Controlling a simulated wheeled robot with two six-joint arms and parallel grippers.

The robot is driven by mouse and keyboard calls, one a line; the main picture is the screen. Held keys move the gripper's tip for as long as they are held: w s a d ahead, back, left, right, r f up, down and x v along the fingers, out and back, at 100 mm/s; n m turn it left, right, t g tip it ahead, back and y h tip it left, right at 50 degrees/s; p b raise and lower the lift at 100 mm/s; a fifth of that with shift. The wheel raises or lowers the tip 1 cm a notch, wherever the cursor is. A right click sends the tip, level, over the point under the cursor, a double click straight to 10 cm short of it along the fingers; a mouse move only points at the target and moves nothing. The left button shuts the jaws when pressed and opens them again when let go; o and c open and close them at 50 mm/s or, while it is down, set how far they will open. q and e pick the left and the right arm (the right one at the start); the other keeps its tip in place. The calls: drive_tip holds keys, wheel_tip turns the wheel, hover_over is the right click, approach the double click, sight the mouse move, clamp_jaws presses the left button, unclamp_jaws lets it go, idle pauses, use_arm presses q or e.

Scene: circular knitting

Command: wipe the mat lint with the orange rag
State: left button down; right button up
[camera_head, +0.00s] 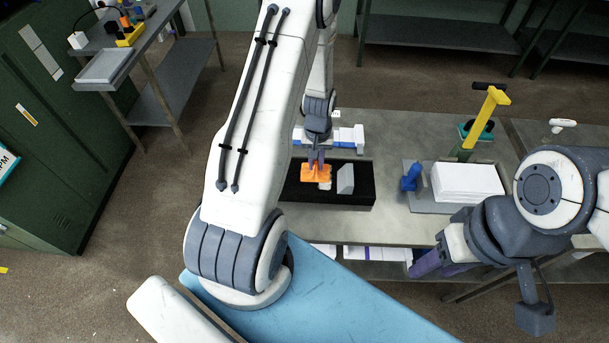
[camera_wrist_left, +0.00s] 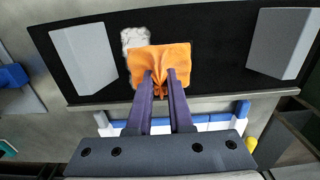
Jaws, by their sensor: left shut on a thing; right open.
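The orange rag (camera_head: 314,173) is pinched in my left gripper (camera_head: 316,160), against or just above the black mat (camera_head: 360,196). In the left wrist view the rag (camera_wrist_left: 160,62) is spread flat and bunched between the purple fingers of my left gripper (camera_wrist_left: 160,85). A pale, fuzzy patch of lint (camera_wrist_left: 134,38) lies on the mat (camera_wrist_left: 215,28) at the rag's upper left edge, partly covered by it. The lint (camera_head: 325,186) also shows just below the rag in the head view. My right gripper (camera_head: 428,263) is open and empty at the table's front edge.
A grey block (camera_head: 345,179) stands on the mat right of the rag; the wrist view shows two grey blocks (camera_wrist_left: 86,58), (camera_wrist_left: 282,42), one each side. A white stack (camera_head: 467,181) and a blue object (camera_head: 411,178) sit on a grey board to the right.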

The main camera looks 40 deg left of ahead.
use_arm(q)
drive_tip(key=shift+w, duration=0.1)
drive_tip(key=shift+w+d, duration=0.65)
drive_tip(key=shift+d, duration=0.05)
drive_tip(key=shift+s+a+f, duration=0.1)
drive_tip(key=shift+s+a, duration=0.6)
drive_tip(key=shift+a, duration=0.15)
drive_tip(key=shift+d, duration=0.1)
drive_tip(key=shift+s+d+f, duration=0.1)
drive_tip(key=shift+s+d, duration=0.3)
drive_tip(key=shift+s, duration=0.2)
drive_tip(key=c, duration=1.1)
unclamp_jaws()
drive_tip(key=shift+o, duration=0.2)
drive_tip(key=shift+w, duration=0.15)
drive_tip(key=shift+a, duration=0.1)
drive_tip(key=shift+w+f+b, duration=0.1)
drive_tip(key=shift+f+b, duration=0.2)
drive_tip(key=shift+f, duration=0.1)
